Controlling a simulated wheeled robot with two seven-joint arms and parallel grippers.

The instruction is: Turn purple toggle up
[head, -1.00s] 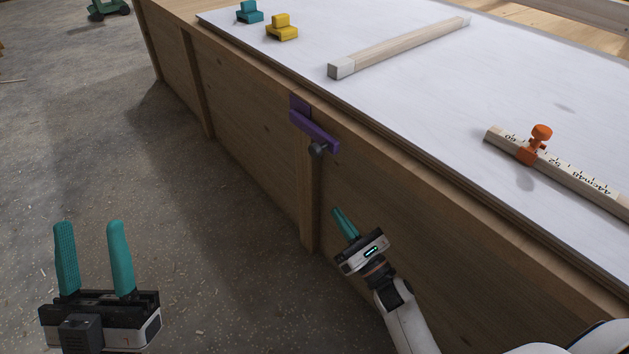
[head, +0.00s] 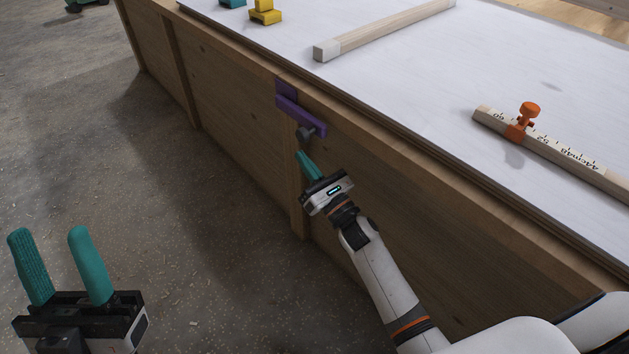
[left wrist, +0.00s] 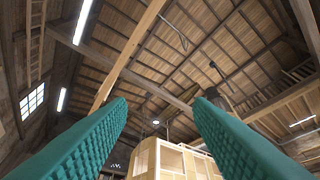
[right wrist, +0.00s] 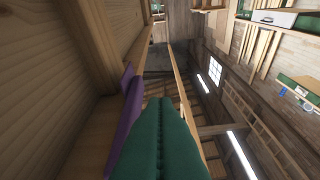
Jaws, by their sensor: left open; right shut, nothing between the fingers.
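The purple toggle (head: 300,114) is mounted on the side of the wooden bench, just below the white top, with a dark knob (head: 305,133) under its bar. The bar slopes down to the right in the head view. The toggle also shows in the right wrist view (right wrist: 125,112), left of the fingers. My right gripper (head: 306,160) is shut and empty, just below the knob; whether it touches is unclear. Its fingers fill the lower middle of the right wrist view (right wrist: 158,105). My left gripper (head: 50,245) is open and empty at the lower left, over the floor.
On the white bench top (head: 400,75) lie a pale wooden bar (head: 385,30), a ruler beam (head: 565,155) with an orange clamp (head: 522,120), and a yellow block (head: 265,12). The bench's wooden side (head: 430,220) is close to my right arm. The floor to the left is free.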

